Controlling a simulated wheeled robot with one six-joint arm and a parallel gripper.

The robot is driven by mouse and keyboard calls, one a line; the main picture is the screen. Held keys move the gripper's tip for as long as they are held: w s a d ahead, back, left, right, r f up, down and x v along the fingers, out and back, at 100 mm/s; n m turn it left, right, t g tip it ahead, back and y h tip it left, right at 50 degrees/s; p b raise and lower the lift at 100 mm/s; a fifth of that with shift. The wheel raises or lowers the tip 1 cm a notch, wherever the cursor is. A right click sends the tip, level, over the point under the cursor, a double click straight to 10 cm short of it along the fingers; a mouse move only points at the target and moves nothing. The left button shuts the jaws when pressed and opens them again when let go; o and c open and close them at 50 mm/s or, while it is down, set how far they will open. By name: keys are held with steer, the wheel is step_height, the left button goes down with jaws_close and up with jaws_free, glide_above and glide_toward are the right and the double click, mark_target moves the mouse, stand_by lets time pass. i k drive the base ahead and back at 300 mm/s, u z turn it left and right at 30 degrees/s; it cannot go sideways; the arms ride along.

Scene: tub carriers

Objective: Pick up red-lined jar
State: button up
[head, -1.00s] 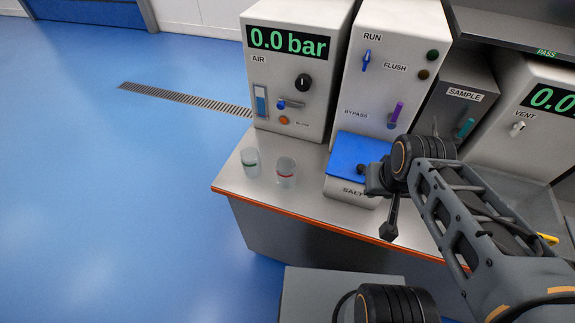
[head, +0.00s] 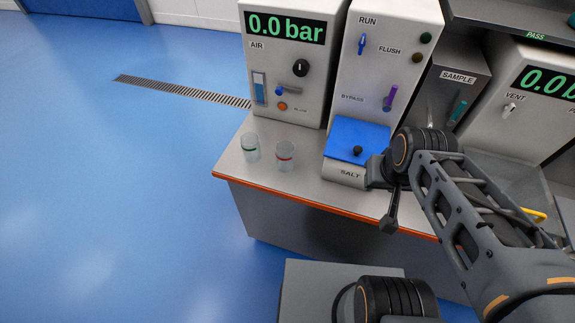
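The red-lined jar (head: 285,157) is a small clear cup with a red band, standing upright on the bench top (head: 300,188). A similar clear jar with a green band (head: 250,148) stands just left of it, apart from it. My gripper (head: 390,222) points down to the right of the jars, by the front of the SALT box. It is well apart from the red-lined jar. I see it small and from the side, so whether its fingers are open or shut does not show.
The SALT box (head: 349,160) with a blue lid and black knob stands right of the red-lined jar. The AIR panel (head: 292,62) and RUN panel (head: 384,70) rise behind. An orange strip (head: 300,203) marks the bench's front edge. Blue floor lies open at left.

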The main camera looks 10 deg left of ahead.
mark_target(285, 150)
steer(key=k, duration=0.35)
steer(key=u, duration=2.2)
steer(key=i, duration=2.9)
steer(key=z, duration=4.05)
